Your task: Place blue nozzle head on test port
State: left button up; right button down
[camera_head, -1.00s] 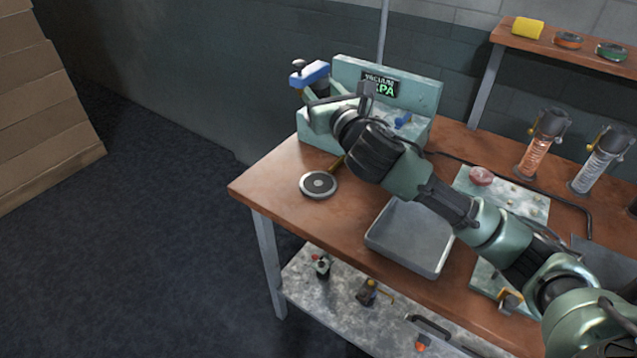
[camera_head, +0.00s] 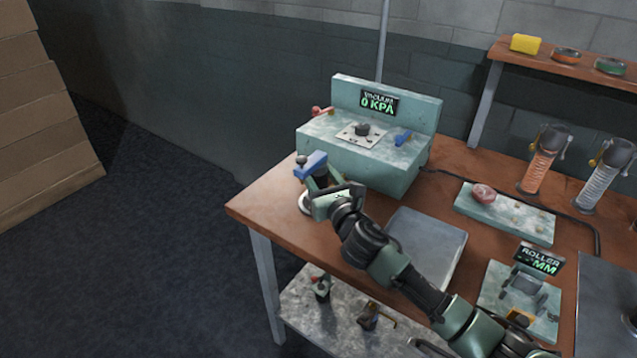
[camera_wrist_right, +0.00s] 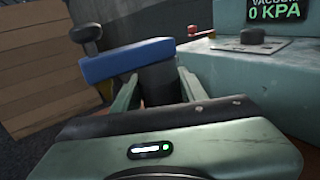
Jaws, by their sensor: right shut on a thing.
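The blue nozzle head (camera_head: 311,165), a blue bar with a dark knob at its left end, is in my right gripper (camera_head: 322,184) near the table's left edge. In the right wrist view the blue bar (camera_wrist_right: 128,62) sits above a dark cylinder, and my right gripper (camera_wrist_right: 157,88) is shut on that cylinder. The test port (camera_head: 362,129) is a dark round piece on a pale plate on the vacuum station (camera_head: 346,160), behind and to the right of the nozzle head. It also shows in the right wrist view (camera_wrist_right: 252,36). My left gripper is not in view.
The station has a red lever (camera_head: 321,112), a blue lever (camera_head: 402,138) and a display reading 0 KPA (camera_head: 379,103). A grey tray (camera_head: 430,238) lies right of my arm.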

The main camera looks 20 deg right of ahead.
notch_tip(320, 180, down, 2)
jog(key=c, duration=0.8)
grip_release()
jog(key=shift+f, duration=0.15)
jog(key=shift+r, duration=0.2)
jog(key=shift+s+f, duration=0.1)
jog(key=shift+s, duration=0.25)
jog(key=s, duration=0.7)
jog(key=s+d, duration=0.1)
jog(key=s, duration=0.3)
jog(key=shift+s+b, duration=0.15)
jog(key=shift+b, duration=0.25)
